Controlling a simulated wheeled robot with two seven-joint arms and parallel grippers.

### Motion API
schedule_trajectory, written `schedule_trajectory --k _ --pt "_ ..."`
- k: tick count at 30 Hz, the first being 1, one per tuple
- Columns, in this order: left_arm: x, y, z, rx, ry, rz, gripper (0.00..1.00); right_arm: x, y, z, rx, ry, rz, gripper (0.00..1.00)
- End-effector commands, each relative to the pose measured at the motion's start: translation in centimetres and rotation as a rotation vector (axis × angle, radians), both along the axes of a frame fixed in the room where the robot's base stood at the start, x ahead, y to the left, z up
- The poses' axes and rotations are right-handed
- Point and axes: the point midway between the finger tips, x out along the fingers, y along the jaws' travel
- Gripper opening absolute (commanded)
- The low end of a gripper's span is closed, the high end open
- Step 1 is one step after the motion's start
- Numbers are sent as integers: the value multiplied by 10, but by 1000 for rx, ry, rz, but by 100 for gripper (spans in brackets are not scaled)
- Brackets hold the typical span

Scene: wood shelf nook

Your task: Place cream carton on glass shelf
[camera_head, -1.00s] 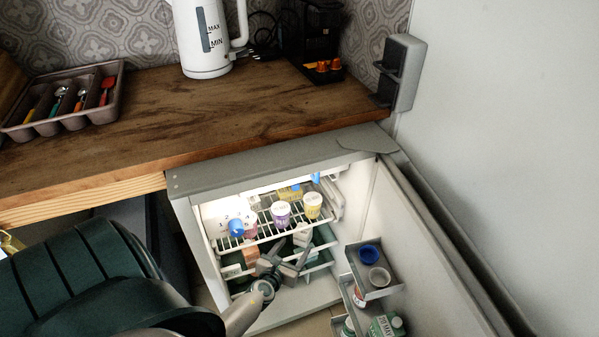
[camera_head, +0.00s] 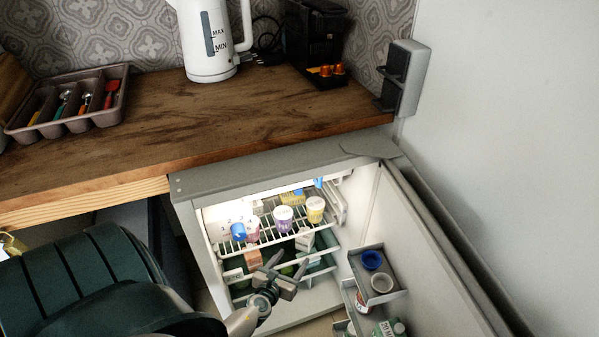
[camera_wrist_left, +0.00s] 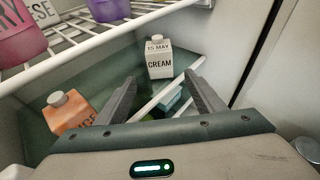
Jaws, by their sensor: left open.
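The white cream carton (camera_wrist_left: 159,60) stands upright on a greenish glass shelf (camera_wrist_left: 195,70) inside the fridge. It also shows in the head view (camera_head: 304,240), below the wire shelf. My left gripper (camera_head: 289,263) is open and empty at the fridge opening. In the wrist view its two fingers (camera_wrist_left: 161,84) point toward the carton, apart from it, with a gap between. My right gripper is not in view.
An orange juice carton (camera_wrist_left: 68,117) stands to the left of the fingers. A wire shelf (camera_head: 270,228) with several cups (camera_head: 284,217) runs above. The open fridge door carries a bin (camera_head: 380,288) at the right.

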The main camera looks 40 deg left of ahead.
Motion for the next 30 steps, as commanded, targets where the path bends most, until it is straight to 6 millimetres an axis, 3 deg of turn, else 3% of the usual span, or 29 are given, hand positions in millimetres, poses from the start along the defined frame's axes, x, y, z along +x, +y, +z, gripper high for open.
schedule_trajectory --k 8,12,17,23,30 --pt "-10 -3 35 -287 -167 193 62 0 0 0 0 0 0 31" --pt "-26 -8 56 -565 -290 370 62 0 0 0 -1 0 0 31" --pt "-52 -22 67 -921 -399 596 62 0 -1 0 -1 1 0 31" --pt "-91 -60 66 -1356 -448 901 62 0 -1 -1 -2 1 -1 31" --pt "-145 -141 65 -1814 -355 1318 62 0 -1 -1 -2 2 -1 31"
